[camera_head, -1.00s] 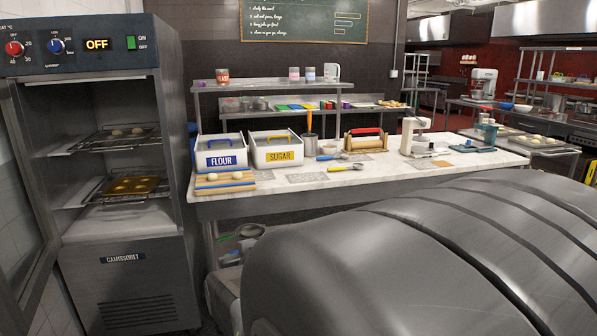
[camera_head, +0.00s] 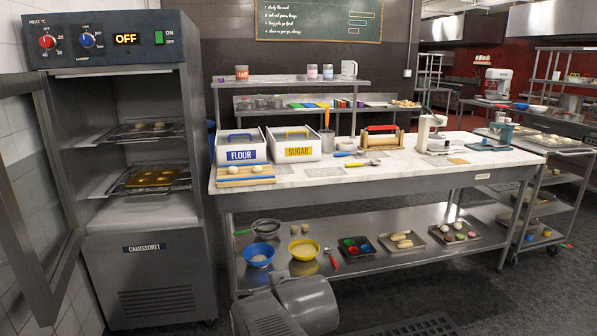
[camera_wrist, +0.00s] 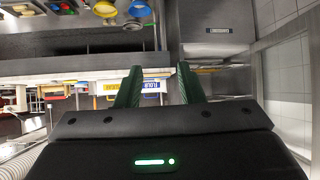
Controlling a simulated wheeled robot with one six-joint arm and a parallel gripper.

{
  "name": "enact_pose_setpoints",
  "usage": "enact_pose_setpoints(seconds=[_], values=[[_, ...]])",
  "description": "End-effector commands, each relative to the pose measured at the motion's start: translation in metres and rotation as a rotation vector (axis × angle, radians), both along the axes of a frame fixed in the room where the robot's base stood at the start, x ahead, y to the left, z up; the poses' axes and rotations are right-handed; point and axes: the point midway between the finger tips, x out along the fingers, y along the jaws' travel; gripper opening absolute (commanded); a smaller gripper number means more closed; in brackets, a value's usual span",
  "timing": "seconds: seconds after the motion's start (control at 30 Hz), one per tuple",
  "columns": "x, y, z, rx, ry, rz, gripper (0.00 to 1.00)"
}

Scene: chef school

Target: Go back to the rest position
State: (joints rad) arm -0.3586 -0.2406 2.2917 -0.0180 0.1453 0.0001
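My gripper (camera_wrist: 156,90) shows in the wrist view, with two green fingers spread apart and nothing between them. The wrist picture is upside down, with the worktable and the flour and sugar bins beyond the fingers. In the head view the gripper itself is not clearly seen; only grey parts of my arm show low in the middle, in front of the table.
An oven cabinet (camera_head: 147,278) stands at left, its glass door (camera_head: 35,190) swung open. The worktable (camera_head: 400,172) holds the flour bin (camera_head: 241,147), sugar bin (camera_head: 296,146) and a board with dough balls (camera_head: 244,178). Its lower shelf (camera_head: 390,262) holds bowls and trays.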

Motion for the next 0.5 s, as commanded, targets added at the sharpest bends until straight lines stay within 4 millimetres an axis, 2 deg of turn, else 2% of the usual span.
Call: enact_pose_setpoints(seconds=[0.2,0.5], values=[[-0.009,0.001,-0.016,0.001,0.037,0.003,0.35],[-0.012,0.002,-0.019,0.003,0.049,0.003,0.35]])
